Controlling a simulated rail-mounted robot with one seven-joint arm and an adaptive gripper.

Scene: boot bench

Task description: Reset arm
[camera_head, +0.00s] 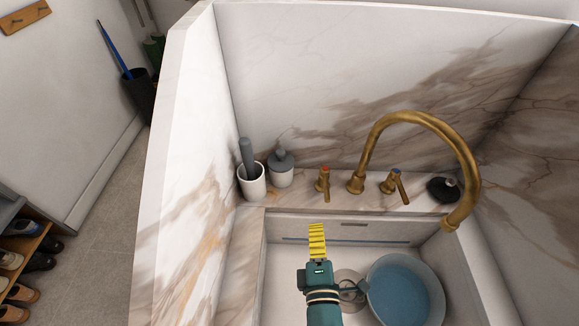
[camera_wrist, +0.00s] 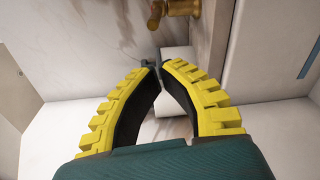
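My gripper (camera_head: 316,226) is above the sink in the head view, its yellow fingers pointing toward the back ledge. In the wrist view, the two curved fingers (camera_wrist: 160,66) bow inward and their tips come together. I see nothing held between them. A white cup with a grey-handled brush (camera_head: 251,181) stands on the ledge to the left of the gripper, apart from it.
The sink basin (camera_head: 283,283) holds a blue bowl (camera_head: 398,292) at the right. On the ledge are a dispenser (camera_head: 281,170), two brass taps, a curved brass faucet (camera_head: 440,125) and a dark object (camera_head: 441,189). Marble walls (camera_head: 300,90) enclose the back and sides.

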